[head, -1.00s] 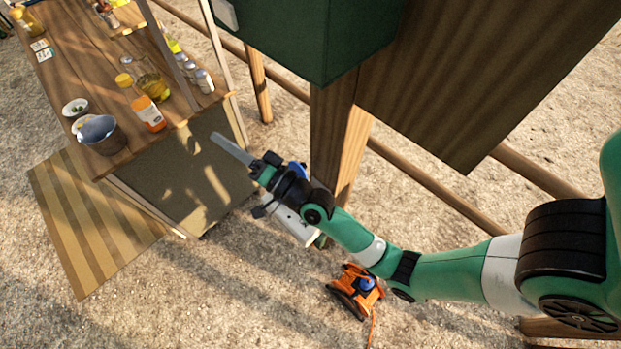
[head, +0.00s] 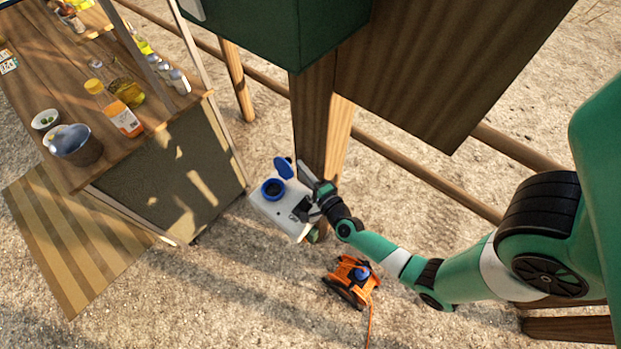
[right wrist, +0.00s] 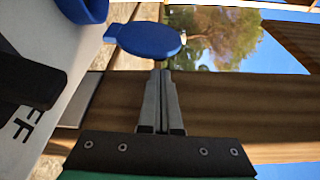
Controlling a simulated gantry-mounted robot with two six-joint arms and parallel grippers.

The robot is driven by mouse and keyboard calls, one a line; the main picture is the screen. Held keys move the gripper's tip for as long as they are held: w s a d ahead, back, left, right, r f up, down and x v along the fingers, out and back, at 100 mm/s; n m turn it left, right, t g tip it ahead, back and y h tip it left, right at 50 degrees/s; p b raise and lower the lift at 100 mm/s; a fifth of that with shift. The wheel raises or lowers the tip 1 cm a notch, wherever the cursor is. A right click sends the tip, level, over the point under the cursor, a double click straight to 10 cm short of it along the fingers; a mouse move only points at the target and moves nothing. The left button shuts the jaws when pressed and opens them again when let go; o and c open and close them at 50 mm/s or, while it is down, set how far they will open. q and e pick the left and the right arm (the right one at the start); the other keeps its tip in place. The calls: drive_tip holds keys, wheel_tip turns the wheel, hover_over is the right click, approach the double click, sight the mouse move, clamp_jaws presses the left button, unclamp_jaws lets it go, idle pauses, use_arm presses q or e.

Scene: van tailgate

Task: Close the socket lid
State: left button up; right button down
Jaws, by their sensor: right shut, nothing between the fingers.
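The white socket box (head: 283,222) is on the wooden post in the head view, with a round blue socket (head: 273,189) on its face. The blue socket lid (head: 284,167) stands open, swung up away from the socket. My right gripper (head: 303,167) is shut and empty, just right of the lid. In the right wrist view, the lid (right wrist: 148,40) is just beyond the fingertips (right wrist: 161,74); I cannot tell whether they touch. The socket's blue ring (right wrist: 85,8) is cut off at the top left. My left gripper is not in view.
The box face (right wrist: 62,45) has a black part (right wrist: 30,80) and partial lettering. The wooden post (head: 313,115) stands behind the box, below a green cabinet (head: 300,35). An orange cable reel (head: 352,280) lies on the ground. A counter (head: 60,90) with bottles is left.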

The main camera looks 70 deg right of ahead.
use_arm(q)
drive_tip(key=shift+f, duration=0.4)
use_arm(e)
drive_tip(key=shift+x, duration=1.7)
